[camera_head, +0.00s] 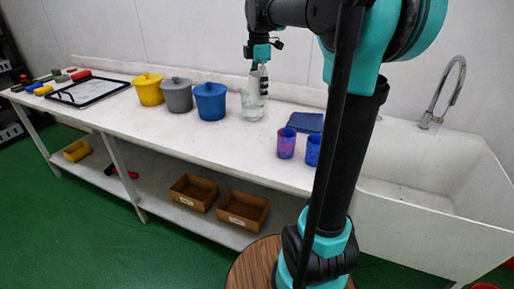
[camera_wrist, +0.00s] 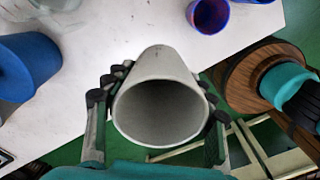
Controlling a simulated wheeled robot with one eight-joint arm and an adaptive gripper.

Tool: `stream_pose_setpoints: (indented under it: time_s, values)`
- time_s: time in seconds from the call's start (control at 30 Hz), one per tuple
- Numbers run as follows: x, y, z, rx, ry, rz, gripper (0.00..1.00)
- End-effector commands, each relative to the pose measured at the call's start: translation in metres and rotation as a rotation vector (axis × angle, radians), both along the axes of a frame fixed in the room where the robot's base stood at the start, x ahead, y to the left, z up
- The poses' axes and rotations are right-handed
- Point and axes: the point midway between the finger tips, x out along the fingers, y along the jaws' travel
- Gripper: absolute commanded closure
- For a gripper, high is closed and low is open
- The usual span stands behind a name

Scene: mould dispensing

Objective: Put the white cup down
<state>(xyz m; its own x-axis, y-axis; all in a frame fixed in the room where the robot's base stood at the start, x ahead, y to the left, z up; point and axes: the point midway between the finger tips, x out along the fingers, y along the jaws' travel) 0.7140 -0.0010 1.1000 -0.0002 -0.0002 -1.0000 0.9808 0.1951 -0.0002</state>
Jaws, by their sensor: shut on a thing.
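The white cup (camera_wrist: 160,105) fills the middle of the wrist view, with its open mouth towards the camera and its inside looking empty. My gripper (camera_wrist: 160,80) is shut on it, with one finger on each side of its wall. In the head view my gripper (camera_head: 262,82) hangs over the back part of the white counter, close to a clear glass jar (camera_head: 252,108). There the cup is small and hard to tell apart from the jar and the fingers. Its base is hidden in both views.
A purple-red cup (camera_head: 286,143), a blue cup (camera_head: 313,150) and a dark blue cloth-like item (camera_head: 306,122) are to the right. The counter's front middle (camera_head: 225,145) is clear.

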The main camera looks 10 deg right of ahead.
Motion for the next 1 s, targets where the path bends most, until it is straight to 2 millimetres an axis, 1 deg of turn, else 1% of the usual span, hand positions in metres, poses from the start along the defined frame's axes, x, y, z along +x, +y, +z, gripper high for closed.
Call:
stream_pose_setpoints:
  time_s: [0.23,0.37,0.8,0.9,1.0]
  values:
    - [0.000,0.000,-0.001,0.000,0.000,0.000,0.69]
    - [0.000,0.000,-0.016,0.000,0.000,0.000,0.69]
    - [0.000,0.000,-0.120,0.000,0.000,0.000,0.69]
    - [0.000,0.000,-0.137,0.000,0.000,0.000,0.69]
    - [0.000,0.000,-0.148,0.000,0.000,0.000,0.69]
